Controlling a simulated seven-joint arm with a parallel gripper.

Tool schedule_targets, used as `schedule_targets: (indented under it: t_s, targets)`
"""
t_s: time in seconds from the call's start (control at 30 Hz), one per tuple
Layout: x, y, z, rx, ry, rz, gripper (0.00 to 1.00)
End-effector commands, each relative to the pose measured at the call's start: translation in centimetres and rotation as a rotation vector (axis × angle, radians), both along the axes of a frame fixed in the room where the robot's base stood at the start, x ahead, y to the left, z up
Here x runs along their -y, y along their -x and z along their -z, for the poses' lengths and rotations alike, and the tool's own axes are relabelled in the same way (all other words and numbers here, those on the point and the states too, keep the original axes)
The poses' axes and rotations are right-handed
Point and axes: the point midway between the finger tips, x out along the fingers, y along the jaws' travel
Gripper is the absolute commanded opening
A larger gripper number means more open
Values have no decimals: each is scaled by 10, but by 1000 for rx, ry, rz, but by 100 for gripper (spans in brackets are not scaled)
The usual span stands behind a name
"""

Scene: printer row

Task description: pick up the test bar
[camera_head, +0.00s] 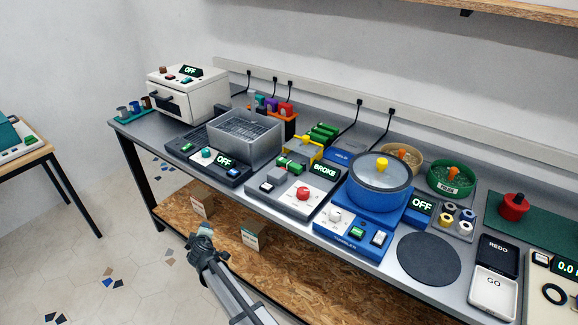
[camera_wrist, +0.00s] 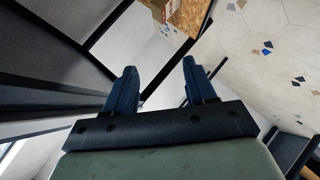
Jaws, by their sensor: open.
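Several green bars (camera_head: 322,133) lie together at the back of the bench, behind a yellow part. Another green piece (camera_head: 291,165) sits on the grey tester (camera_head: 297,188), whose display reads BROKE. I cannot tell for certain which of these is the test bar. My gripper (camera_head: 204,231) is low in front of the bench, far from the green bars. In the wrist view its two dark fingers (camera_wrist: 159,66) are apart with nothing between them. No green bar shows in the wrist view.
A blue round machine (camera_head: 380,182) stands right of the tester, and a metal tank (camera_head: 245,135) stands left of it. The white oven (camera_head: 187,95) is at the far left. Cardboard boxes (camera_head: 253,236) stand on the lower wooden shelf. The bench top is crowded.

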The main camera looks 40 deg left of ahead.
Motion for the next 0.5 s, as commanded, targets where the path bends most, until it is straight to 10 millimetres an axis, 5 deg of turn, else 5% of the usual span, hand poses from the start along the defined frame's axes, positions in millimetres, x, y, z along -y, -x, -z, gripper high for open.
schedule_targets:
  t_s: [0.1, 0.3, 0.4, 0.5]
  targets:
    - [-65, 64, -47, 58, -66, -131, 55]
    - [-152, 176, -144, 145, -187, -325, 55]
    - [-179, 212, -192, 173, -230, -374, 55]
    - [-196, 225, -234, 187, -257, -385, 55]
